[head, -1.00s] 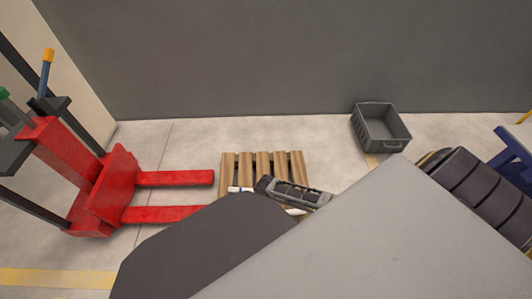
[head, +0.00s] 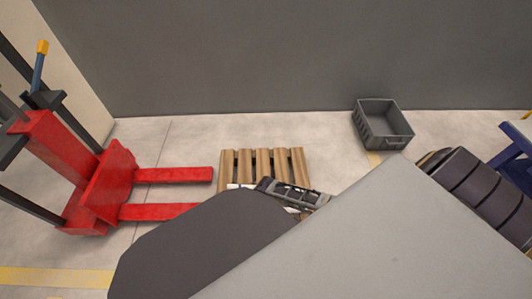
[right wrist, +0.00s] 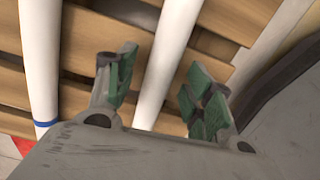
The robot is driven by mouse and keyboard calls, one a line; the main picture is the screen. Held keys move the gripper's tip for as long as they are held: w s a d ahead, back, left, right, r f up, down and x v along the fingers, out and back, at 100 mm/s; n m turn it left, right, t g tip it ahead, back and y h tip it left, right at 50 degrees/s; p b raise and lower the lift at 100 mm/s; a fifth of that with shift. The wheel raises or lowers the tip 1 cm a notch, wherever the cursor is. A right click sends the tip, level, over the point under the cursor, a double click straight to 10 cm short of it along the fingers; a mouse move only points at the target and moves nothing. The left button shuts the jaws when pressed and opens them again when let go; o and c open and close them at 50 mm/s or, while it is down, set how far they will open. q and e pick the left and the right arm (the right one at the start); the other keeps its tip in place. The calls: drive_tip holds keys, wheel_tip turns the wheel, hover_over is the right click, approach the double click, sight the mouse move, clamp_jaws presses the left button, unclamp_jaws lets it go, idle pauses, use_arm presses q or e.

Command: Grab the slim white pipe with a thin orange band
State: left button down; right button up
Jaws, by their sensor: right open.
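My right gripper (right wrist: 160,75) is open, with green-padded fingers on either side of a white pipe (right wrist: 168,50) in the right wrist view. No orange band shows on this pipe's visible part, and its lower end is hidden behind the gripper. A wider white pipe (right wrist: 40,60) with a blue band lies to the left. Another white pipe (right wrist: 262,45) lies to the right, partly hidden. In the head view the right gripper (head: 292,191) is over the wooden pallet (head: 263,163). My own arm covers most of the pipes there. My left gripper is not in view.
A red pallet truck (head: 100,185) stands at the left, its forks pointing at the pallet. A grey crate (head: 382,125) sits on the floor by the back wall. Clear floor lies between the pallet and the wall.

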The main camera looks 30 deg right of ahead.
drive_tip(key=shift+f, duration=0.4)
drive_tip(key=c, duration=1.1)
